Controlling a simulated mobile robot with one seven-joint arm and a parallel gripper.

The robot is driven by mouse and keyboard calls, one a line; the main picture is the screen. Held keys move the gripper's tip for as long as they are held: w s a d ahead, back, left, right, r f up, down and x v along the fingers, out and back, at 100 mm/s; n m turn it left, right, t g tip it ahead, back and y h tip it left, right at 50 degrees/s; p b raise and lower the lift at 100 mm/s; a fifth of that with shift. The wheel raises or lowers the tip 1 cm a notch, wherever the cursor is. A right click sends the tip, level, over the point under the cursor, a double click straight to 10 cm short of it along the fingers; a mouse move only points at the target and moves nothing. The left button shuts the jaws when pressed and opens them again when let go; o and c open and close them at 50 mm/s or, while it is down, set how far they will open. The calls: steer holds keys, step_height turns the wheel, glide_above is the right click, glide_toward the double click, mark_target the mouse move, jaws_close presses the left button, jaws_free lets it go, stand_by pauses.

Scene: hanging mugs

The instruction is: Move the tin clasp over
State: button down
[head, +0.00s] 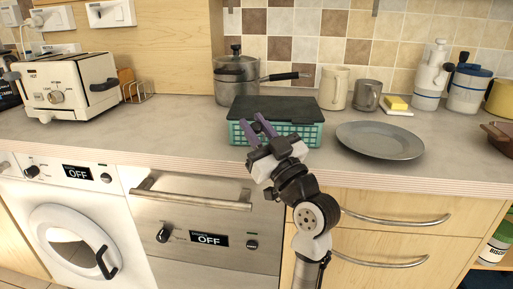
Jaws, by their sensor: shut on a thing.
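My gripper (257,122) has two purple fingers and is at the front left of a teal lattice basket (294,133) with a dark flat top. The fingers overlap the basket's front wall in the picture. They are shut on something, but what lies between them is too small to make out. I cannot tell whether the fingers touch the basket. I cannot pick out a tin clasp anywhere in this view.
A grey plate (380,140) lies right of the basket. Behind stand a lidded pot (236,85), a cream mug (334,88), a grey mug (367,95) and a yellow block (396,103). A toaster (70,82) stands at left.

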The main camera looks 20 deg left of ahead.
steer(key=b, duration=0.1)
steer(key=f+n+y+b, duration=0.1)
steer(key=b, duration=0.1)
steer(key=shift+s+d, duration=0.1)
steer(key=shift+s, duration=0.15)
steer(key=shift+n+g+y+b, duration=0.3)
steer(key=shift+b, duration=0.2)
steer(key=shift+s+r+b, duration=0.1)
steer(key=shift+s+b, duration=0.05)
steer(key=shift+b, duration=0.35)
steer(key=c, duration=1.3)
jaws_free()
steer(key=shift+o, duration=0.2)
steer(key=shift+d, duration=0.1)
